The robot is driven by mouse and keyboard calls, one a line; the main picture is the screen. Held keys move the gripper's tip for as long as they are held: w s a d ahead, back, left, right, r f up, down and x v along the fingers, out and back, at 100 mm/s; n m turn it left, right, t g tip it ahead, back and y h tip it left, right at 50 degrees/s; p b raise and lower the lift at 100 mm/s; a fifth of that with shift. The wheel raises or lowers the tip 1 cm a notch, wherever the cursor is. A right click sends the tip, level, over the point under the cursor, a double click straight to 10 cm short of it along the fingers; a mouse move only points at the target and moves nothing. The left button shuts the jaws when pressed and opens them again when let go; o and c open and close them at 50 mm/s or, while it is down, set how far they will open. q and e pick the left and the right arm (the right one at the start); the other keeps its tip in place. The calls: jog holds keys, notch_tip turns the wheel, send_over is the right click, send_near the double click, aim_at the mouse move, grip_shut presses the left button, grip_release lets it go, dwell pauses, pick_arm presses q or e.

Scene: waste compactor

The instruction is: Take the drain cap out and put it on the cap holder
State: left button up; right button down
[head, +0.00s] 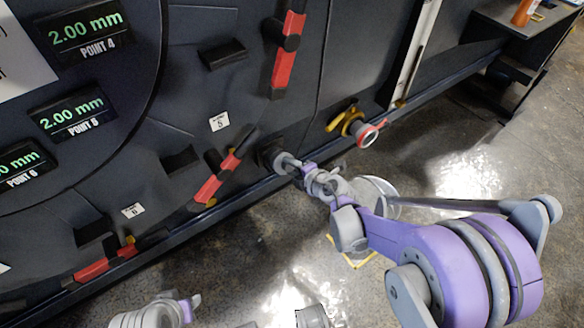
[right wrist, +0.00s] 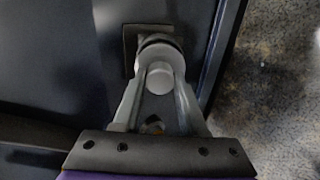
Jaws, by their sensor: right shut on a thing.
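My right gripper (head: 297,166) is shut on a light grey round cap (head: 283,162) at the lower edge of the dark machine wall. In the right wrist view its two fingers (right wrist: 158,82) flank the cap (right wrist: 160,76). Right behind the cap is a dark square mount (right wrist: 130,42) on the wall, likely the cap holder; I cannot tell whether the cap is seated on it. To the right, a drain pipe with a red-rimmed end (head: 367,136) and a yellow lever (head: 340,122) sticks out. My left gripper (head: 186,306) is at the bottom left, away from the wall; its opening is unclear.
Red and black handles (head: 222,170) and dark blocks project from the wall, close to my right gripper's left. A ledge (head: 260,190) runs along the wall's foot. A dark table (head: 530,30) with an orange object (head: 524,12) stands at the top right. Open floor lies in front.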

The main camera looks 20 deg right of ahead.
jog(key=shift+b+x, duration=0.45)
jog(key=shift+x, duration=0.55)
jog(key=shift+c, duration=0.7)
grip_release()
jog(key=shift+p+v, duration=1.15)
jog(key=shift+v, duration=2.45)
